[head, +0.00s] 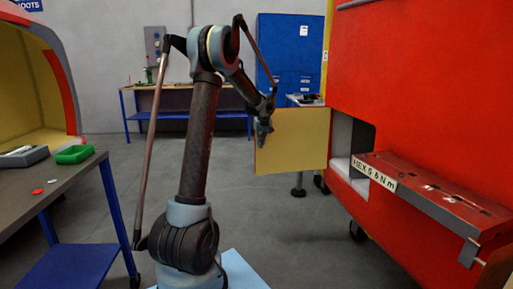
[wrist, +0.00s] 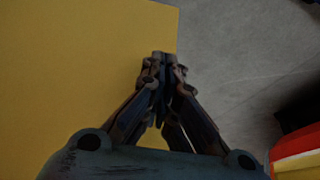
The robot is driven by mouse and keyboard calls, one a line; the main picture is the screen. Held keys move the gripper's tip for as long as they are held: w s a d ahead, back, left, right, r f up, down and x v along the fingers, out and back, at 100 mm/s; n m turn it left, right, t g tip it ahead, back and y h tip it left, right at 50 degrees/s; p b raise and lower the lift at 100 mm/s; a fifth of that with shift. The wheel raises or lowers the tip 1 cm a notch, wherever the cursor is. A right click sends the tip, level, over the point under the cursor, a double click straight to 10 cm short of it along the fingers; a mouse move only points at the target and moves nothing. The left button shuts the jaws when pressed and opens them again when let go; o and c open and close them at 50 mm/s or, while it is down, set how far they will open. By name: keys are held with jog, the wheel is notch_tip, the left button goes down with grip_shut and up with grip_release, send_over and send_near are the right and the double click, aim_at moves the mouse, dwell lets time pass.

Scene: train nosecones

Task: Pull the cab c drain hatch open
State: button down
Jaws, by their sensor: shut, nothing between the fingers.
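A yellow hatch panel (head: 295,142) stands swung out from the red cab (head: 420,80), with a pale-walled opening (head: 342,136) beside its right edge. No cab letter shows on it. My gripper (head: 263,138) is by the panel's left, free edge in the head view. In the wrist view, the gripper's fingertips (wrist: 163,62) are together and empty. They overlap the edge of the yellow panel (wrist: 80,70), with grey floor beyond to the right. I cannot tell whether they touch the panel.
A red ledge (head: 430,190) labelled "HEX 5 6 N m" juts out below and right of the opening. A workbench (head: 180,103) and a blue cabinet (head: 285,50) are behind. Floor between is clear.

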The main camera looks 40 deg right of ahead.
jog(key=shift+w+d, duration=0.25)
jog(key=shift+w, duration=0.75)
jog(key=shift+s+a, duration=0.3)
jog(key=shift+s, duration=0.15)
jog(key=s+a+f+v, duration=0.1)
jog(key=s+v, duration=0.1)
jog(key=v, duration=0.9)
jog(key=shift+a+r, duration=0.2)
jog(key=shift+a, duration=0.05)
